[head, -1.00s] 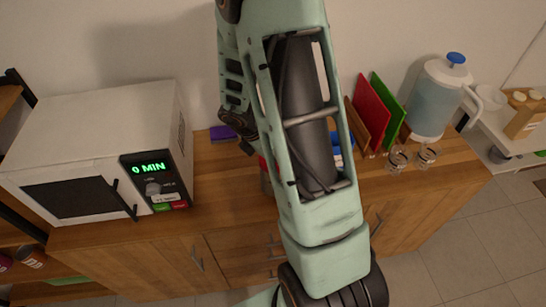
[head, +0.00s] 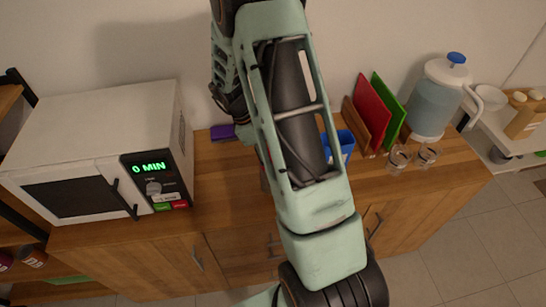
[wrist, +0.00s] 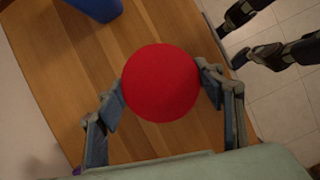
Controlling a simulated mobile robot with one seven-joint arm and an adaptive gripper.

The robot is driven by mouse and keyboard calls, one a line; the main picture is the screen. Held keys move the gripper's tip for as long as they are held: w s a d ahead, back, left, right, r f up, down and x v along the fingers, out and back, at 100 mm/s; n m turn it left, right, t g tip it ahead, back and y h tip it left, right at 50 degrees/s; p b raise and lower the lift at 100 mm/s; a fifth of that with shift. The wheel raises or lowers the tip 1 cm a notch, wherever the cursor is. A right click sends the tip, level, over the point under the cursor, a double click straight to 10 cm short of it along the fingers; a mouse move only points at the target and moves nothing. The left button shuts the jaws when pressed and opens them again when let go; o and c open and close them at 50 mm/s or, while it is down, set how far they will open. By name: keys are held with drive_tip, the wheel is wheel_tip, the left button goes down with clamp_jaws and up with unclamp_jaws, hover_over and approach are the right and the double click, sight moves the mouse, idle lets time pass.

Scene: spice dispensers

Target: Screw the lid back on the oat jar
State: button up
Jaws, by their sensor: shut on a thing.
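In the wrist view, my gripper (wrist: 161,84) is shut on a round red lid (wrist: 161,82), with one finger on each side of it. The lid faces the camera and hides whatever is under it, so I cannot tell whether it sits on a jar. The wooden counter (wrist: 50,60) shows around it. In the head view, my arm covers the middle of the counter, and the gripper's fingertips and the jar cannot be made out.
A white microwave (head: 90,140) stands at the left of the counter. A blue container (head: 345,145), red board (head: 372,108), green board (head: 391,105), two glasses (head: 399,158) and a water pitcher (head: 436,100) stand to the right. A purple item (head: 222,132) lies near the wall.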

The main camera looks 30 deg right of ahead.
drive_tip(key=m, duration=0.2)
drive_tip(key=m+g+y, duration=0.1)
drive_tip(key=m, duration=0.1)
drive_tip(key=shift+w+d+m, duration=0.1)
drive_tip(key=shift+w+m, duration=0.05)
drive_tip(key=shift+m, duration=0.25)
drive_tip(key=m+g+y, duration=0.1)
drive_tip(key=m, duration=0.3)
drive_tip(key=shift+y, duration=0.4)
drive_tip(key=o, duration=1.2)
drive_tip(key=shift+o, duration=0.2)
drive_tip(key=v, duration=1.2)
